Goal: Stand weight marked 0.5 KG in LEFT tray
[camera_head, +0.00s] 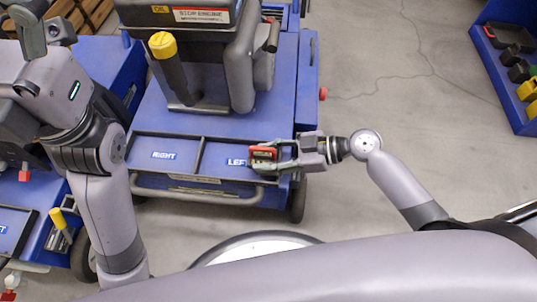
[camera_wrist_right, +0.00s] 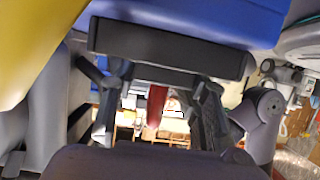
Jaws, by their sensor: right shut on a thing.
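The weight (camera_head: 264,153) is a small red block with a dark face; its marking is too small to read. My right gripper (camera_head: 268,157) is shut on it, over the right part of the LEFT tray (camera_head: 215,154). The weight and fingers partly cover that tray's label. I cannot tell whether the weight touches the tray floor. In the right wrist view a red piece (camera_wrist_right: 157,105) shows between the fingers. My left gripper (camera_head: 30,32) is at the top left, away from the trays; its jaw opening is unclear.
The RIGHT tray (camera_head: 165,143) lies beside it, on a blue aerator (camera_head: 215,125) with a grey column and a yellow-topped lever (camera_head: 163,45). A metal bar (camera_head: 195,192) runs along its front. Another blue unit with yellow items (camera_head: 530,90) stands at the right. Floor between is clear.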

